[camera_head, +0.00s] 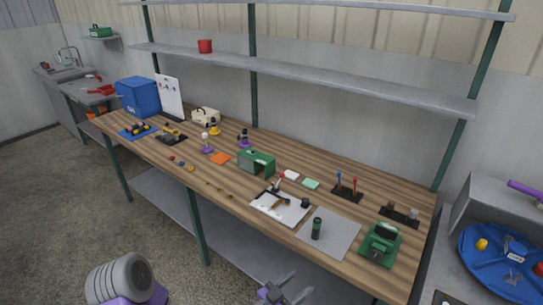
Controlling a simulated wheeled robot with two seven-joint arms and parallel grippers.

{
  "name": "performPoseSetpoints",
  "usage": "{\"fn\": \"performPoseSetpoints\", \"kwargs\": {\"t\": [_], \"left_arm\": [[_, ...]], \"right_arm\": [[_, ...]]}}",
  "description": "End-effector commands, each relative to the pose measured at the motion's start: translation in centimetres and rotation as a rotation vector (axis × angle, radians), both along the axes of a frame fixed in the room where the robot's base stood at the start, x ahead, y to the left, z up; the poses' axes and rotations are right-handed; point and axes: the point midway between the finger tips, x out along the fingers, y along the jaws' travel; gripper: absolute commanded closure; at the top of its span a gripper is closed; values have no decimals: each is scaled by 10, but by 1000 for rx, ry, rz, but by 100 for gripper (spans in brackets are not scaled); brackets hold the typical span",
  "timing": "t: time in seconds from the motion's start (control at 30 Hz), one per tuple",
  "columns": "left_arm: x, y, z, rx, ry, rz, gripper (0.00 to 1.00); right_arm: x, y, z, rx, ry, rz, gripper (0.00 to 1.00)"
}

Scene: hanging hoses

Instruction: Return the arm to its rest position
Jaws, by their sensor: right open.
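My right gripper (298,283) shows at the bottom edge of the head view, right of centre. Its two grey fingers are apart and nothing is between them. It is in front of the workbench's front edge and touches nothing that I can see. The rest of the right arm is below the frame. A grey rounded link with purple parts at the bottom left is part of my own body. My left gripper is not in the frame. No hanging hoses are in view.
A long wooden workbench (228,190) crosses the view, holding small tools, a green box (257,162) and a blue box (138,97). Shelves (300,72) hang above it. A grey stand with a blue round tray (478,262) is at right. Gravel floor in front is open.

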Motion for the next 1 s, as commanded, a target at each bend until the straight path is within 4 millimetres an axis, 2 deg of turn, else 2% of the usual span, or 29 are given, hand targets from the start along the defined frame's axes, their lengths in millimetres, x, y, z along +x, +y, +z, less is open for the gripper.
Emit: {"fn": "performPoseSetpoints", "kwargs": {"t": [0.03,0.17,0.37,0.53,0.7,0.8,0.9,1.0], "left_arm": [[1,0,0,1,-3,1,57],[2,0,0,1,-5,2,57],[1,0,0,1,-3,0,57],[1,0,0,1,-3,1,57],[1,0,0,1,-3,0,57],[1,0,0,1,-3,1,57],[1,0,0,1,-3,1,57],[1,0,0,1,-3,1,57]], "right_arm": [[4,-10,-9,7,37,6,41],[13,-25,-34,33,128,49,41],[20,-48,-83,109,302,127,41],[8,-69,-144,252,519,218,41],[-33,-74,-206,489,769,340,41],[-65,-68,-230,643,896,419,41],[-99,-58,-242,796,1005,503,41],[-130,-47,-243,928,1089,589,41]]}}
